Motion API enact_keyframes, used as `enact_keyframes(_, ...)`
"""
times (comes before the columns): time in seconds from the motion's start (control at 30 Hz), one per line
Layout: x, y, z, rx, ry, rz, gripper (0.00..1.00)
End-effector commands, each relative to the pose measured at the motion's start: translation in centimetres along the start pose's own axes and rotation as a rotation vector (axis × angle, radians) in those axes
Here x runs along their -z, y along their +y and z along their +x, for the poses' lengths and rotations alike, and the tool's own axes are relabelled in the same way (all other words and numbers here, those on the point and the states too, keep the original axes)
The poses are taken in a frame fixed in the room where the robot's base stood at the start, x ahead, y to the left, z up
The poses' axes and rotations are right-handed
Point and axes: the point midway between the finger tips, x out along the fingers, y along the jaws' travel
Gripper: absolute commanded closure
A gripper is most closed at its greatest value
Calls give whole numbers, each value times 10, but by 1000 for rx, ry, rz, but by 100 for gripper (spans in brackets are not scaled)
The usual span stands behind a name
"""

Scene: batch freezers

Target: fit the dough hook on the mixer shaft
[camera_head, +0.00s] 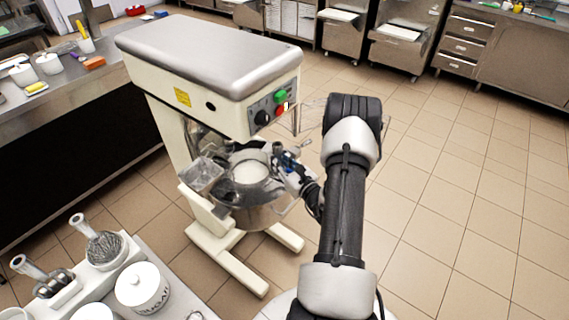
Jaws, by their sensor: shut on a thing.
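The mixer (205,62) is a cream floor machine with a grey top, standing left of my arm. Its metal bowl (262,215) sits below the head, and the bowl opening shows a pale inside. The shaft under the head cannot be made out from here. My gripper (281,160) is at the right rim of the bowl, below the front of the head. It is shut on a small grey metal piece (276,149), seemingly the upright shank of the dough hook. The rest of the hook is hidden or too small to tell.
A whisk (103,246) and another tool (45,280) stand in a holder at the lower left, beside a white sugar jar (142,288). A clear chute (202,174) juts out left of the bowl. The tiled floor at right is free.

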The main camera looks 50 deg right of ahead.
Motion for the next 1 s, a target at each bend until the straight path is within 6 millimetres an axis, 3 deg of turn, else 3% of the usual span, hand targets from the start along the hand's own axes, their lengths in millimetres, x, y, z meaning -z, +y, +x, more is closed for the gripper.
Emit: enact_keyframes(1.0,0,21,90,-2,-3,-1,100)
